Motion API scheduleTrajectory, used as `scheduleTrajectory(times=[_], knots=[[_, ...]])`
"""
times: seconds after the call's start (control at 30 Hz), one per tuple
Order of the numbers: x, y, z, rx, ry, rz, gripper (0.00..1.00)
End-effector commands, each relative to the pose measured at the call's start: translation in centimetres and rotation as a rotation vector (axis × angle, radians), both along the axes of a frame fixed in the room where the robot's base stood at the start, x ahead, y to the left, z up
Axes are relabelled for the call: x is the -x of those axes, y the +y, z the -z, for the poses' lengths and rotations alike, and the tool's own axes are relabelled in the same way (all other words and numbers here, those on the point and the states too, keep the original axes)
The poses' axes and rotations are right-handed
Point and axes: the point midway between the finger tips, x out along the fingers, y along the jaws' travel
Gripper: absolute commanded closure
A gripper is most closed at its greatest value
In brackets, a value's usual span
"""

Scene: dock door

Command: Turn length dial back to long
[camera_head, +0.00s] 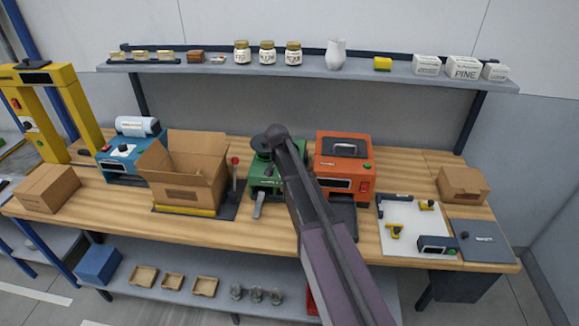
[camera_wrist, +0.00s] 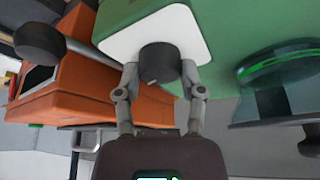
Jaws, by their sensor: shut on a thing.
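The dial (camera_wrist: 160,64) is a dark round knob on a white plate (camera_wrist: 195,25) on the front of the green machine (camera_wrist: 225,20). I take it for the length dial; no wording shows beside it, and its setting cannot be read. My gripper (camera_wrist: 160,72) is shut on the dial, one finger on each side, in the wrist view. In the head view the green machine (camera_head: 263,183) stands mid-bench, and my arm hides the gripper and the dial.
An orange machine (camera_head: 343,150) stands close on the right of the green one. An open cardboard box (camera_head: 180,165) and a lever with a red knob (camera_head: 235,160) are on its left. A shelf (camera_head: 310,68) with jars runs above. A white board (camera_head: 410,235) lies at right.

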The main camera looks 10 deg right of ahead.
Motion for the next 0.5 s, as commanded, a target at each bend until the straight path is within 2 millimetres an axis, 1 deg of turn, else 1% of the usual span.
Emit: scheduleTrajectory(times=[0.23, 0.5], knots=[[0.03, 0.13, 0.07, -0.004, 0.003, 0.113, 0.96], [0.06, 0.1, 0.07, -0.004, 0.003, 0.146, 0.96]])
